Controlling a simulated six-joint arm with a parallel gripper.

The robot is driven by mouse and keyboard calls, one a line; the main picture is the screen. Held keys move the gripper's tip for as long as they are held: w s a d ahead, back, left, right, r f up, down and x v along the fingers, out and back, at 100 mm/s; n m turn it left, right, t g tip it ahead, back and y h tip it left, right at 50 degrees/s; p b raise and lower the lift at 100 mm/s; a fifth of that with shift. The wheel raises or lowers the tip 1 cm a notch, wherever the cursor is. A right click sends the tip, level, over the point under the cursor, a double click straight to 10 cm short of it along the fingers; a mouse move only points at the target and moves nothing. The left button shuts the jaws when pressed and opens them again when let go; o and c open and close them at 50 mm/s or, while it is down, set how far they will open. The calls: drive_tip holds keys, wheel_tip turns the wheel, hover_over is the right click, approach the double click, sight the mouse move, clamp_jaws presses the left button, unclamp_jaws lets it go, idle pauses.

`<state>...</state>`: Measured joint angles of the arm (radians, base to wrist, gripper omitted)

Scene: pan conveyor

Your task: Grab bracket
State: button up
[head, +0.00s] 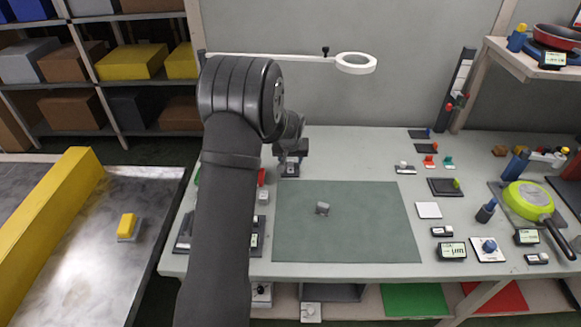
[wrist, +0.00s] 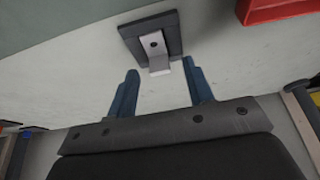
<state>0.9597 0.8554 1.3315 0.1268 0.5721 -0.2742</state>
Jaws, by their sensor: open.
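A silver bent metal bracket (wrist: 155,52) with a dark hole lies on a dark square plate (wrist: 134,37) in the wrist view. My gripper (wrist: 160,69) has its two blue fingers spread apart and empty. The bracket's lower end is just ahead of and between the fingertips; I see no contact. In the head view my gripper (head: 290,166) is at the back of the table, beyond the green mat (head: 380,240). A small grey piece (head: 322,208) lies on that mat; it is too small to tell its exact shape.
A red bin (wrist: 275,9) stands at upper right in the wrist view. A white ring lamp (head: 356,63) hangs above the table's back. A green pan (head: 527,200) and several small parts crowd the right side. A conveyor with a yellow block (head: 127,226) is at left.

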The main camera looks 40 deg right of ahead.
drive_tip(key=shift+w+d+f, duration=0.15)
drive_tip(key=shift+f, duration=0.35)
clamp_jaws()
drive_tip(key=shift+r, duration=0.1)
